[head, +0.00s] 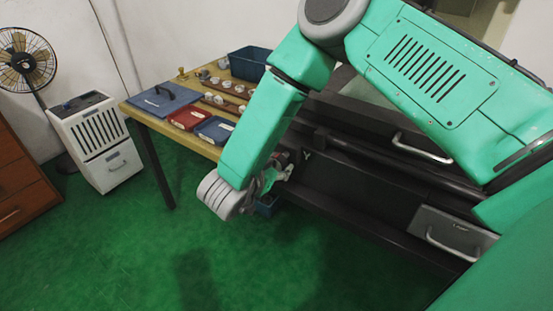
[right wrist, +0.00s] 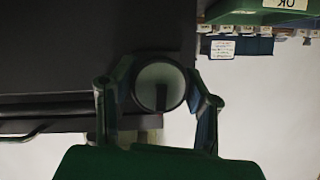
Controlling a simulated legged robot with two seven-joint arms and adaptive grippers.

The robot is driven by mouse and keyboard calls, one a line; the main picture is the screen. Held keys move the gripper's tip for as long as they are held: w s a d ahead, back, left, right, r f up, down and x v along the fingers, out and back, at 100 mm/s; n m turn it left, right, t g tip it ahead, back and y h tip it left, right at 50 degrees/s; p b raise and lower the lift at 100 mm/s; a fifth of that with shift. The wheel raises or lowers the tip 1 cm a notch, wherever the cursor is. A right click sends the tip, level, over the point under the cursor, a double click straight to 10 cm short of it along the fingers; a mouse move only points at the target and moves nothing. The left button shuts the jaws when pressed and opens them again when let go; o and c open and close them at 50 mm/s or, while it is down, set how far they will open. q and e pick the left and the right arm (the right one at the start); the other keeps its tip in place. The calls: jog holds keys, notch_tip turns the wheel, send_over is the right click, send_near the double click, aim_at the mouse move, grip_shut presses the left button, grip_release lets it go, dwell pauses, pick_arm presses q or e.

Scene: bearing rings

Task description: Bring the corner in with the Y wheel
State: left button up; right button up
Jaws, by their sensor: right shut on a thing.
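The Y wheel (right wrist: 160,87) shows in the right wrist view as a round, dark-rimmed disc with a paler face. My right gripper (right wrist: 160,100) has one finger on each side of it and is shut on it. In the head view my right gripper (head: 277,175) is at the front of the dark machine, beside a white Y mark (head: 307,155); there the wheel is mostly hidden by the gripper. I cannot make out the corner in either view. My left gripper is not in view.
A wooden table (head: 142,117) with a blue case (head: 163,98), a red box (head: 187,118) and a blue bin (head: 249,63) stands left of the machine. A drawer handle (head: 422,149) sticks out to the right. The green floor (head: 110,240) at front left is clear.

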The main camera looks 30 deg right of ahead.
jog(key=shift+w+r+m+t+p, duration=0.15)
jog(key=shift+m+t+p, duration=0.3)
jog(key=shift+m+t, duration=0.55)
jog(key=o, duration=1.1)
jog(key=shift+o, duration=0.3)
jog(key=v, duration=1.1)
jog(key=shift+a+r, duration=0.2)
jog(key=shift+a, duration=0.15)
